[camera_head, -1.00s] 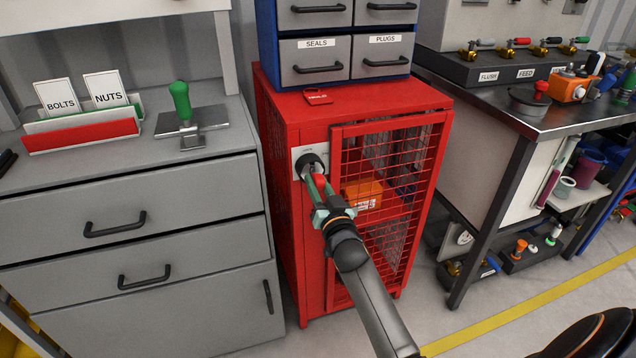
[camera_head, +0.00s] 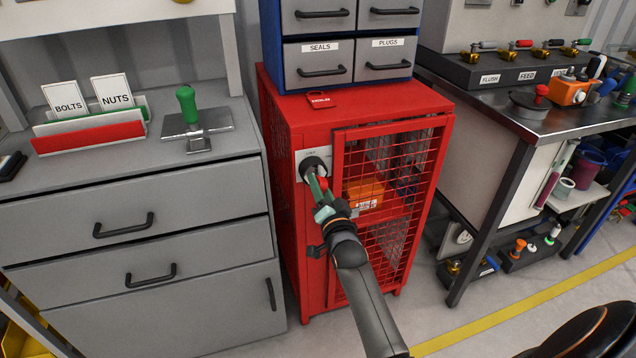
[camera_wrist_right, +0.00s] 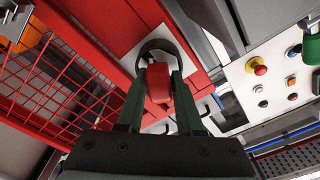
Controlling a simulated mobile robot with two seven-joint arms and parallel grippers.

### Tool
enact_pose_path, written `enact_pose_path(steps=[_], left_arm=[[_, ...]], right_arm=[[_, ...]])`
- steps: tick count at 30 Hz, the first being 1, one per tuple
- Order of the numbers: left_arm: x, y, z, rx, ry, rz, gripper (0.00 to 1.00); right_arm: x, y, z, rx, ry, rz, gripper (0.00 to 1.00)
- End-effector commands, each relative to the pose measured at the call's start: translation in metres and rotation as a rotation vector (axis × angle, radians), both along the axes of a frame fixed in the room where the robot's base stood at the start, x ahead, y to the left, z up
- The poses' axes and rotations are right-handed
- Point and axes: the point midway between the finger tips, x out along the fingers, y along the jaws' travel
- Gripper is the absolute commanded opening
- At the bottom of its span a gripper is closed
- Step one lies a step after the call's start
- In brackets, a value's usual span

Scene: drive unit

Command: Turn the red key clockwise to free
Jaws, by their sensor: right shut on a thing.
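The red key (camera_head: 323,184) sits in a dark round lock on a pale plate (camera_head: 303,160) at the front left of the red cage cabinet (camera_head: 310,245). My right gripper (camera_head: 318,183) is at the lock, its green fingers on both sides of the key and shut on it. In the right wrist view the red key (camera_wrist_right: 158,83) stands between the two fingers (camera_wrist_right: 158,95), in front of the dark ring. The lettering on the plate is too small to read. The mesh door (camera_head: 385,215) looks shut. My left gripper is not in view.
An orange box (camera_head: 364,193) lies inside the cage. A blue drawer unit (camera_head: 350,45) and a red tag (camera_head: 319,100) sit on the cabinet. A grey drawer cabinet (camera_head: 140,200) stands left, a workbench (camera_head: 500,110) right. The floor in front has free room.

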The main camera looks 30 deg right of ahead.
Motion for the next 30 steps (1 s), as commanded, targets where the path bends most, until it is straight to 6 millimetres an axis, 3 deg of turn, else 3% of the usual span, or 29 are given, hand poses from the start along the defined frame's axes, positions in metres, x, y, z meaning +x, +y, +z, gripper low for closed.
enact_pose_path(steps=[1,13,24,30], left_arm=[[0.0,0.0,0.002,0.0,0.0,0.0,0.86],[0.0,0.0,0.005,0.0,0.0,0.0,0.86],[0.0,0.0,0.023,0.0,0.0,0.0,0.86],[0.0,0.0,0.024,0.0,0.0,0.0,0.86]], right_arm=[[0.001,0.003,0.002,0.067,-0.021,-0.015,0.0],[0.001,0.003,0.006,0.111,-0.038,-0.015,0.0],[0.001,0.003,0.006,0.417,-0.106,-0.015,0.0],[0.001,0.003,0.004,0.48,-0.124,-0.016,0.0]])
